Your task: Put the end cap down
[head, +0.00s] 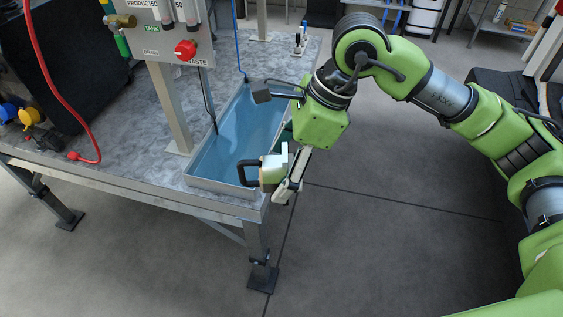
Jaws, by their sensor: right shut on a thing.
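The gripper's fingers hide part of the cap's right side. My left gripper is not in view.
The blue-lined metal tray (206,182) sits on the grey table (125,152). A control panel (165,35) on a post stands left of the tray, with a red hose (48,75) farther left. Small dark-topped items (299,42) stand at the table's back. Open floor lies right of the table.

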